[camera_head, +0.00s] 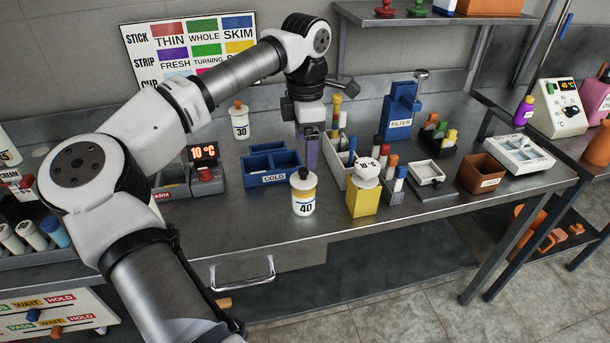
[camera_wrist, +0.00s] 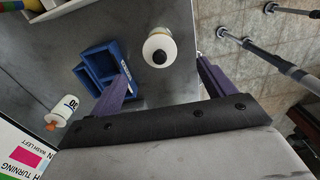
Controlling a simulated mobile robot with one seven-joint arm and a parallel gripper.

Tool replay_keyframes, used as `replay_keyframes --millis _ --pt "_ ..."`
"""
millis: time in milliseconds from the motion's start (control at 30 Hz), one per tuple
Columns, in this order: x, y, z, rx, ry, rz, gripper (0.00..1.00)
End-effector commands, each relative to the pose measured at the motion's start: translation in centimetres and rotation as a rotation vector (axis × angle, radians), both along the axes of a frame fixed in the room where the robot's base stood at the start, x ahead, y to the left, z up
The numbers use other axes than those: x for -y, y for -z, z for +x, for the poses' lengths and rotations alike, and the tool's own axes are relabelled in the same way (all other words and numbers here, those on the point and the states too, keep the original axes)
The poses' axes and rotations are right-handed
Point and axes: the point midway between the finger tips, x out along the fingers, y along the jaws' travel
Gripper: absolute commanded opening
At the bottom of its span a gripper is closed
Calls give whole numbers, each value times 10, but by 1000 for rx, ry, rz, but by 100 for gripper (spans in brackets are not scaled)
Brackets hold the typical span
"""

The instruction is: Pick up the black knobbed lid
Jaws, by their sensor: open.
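The black knobbed lid (camera_head: 303,175) sits on a white jar marked 40 (camera_head: 304,200), which stands upright near the front edge of the steel bench. In the wrist view the lid's round black knob (camera_wrist: 159,57) shows from above on the white jar top. My gripper (camera_head: 308,162) points down, just behind and above the lid in the head view. Its purple fingers are open and empty. In the wrist view the gripper (camera_wrist: 163,62) has one finger on each side of the jar in the picture. Whether a finger touches the jar cannot be told.
A blue divided bin marked COLD (camera_head: 270,178) stands left of the jar. A yellow block with a white round dial (camera_head: 363,200) stands close on its right. A jar marked 30 (camera_head: 239,122) stands at the back.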

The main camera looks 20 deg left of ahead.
Motion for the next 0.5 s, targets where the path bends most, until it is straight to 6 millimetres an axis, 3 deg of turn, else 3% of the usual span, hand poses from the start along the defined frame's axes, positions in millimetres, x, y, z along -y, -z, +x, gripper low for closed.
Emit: replay_keyframes --millis 100,367,500 --pt "0 16 0 0 1 -1 82" --pt "-2 35 -1 -1 0 -3 82" --pt "-4 56 -2 0 1 -4 82"
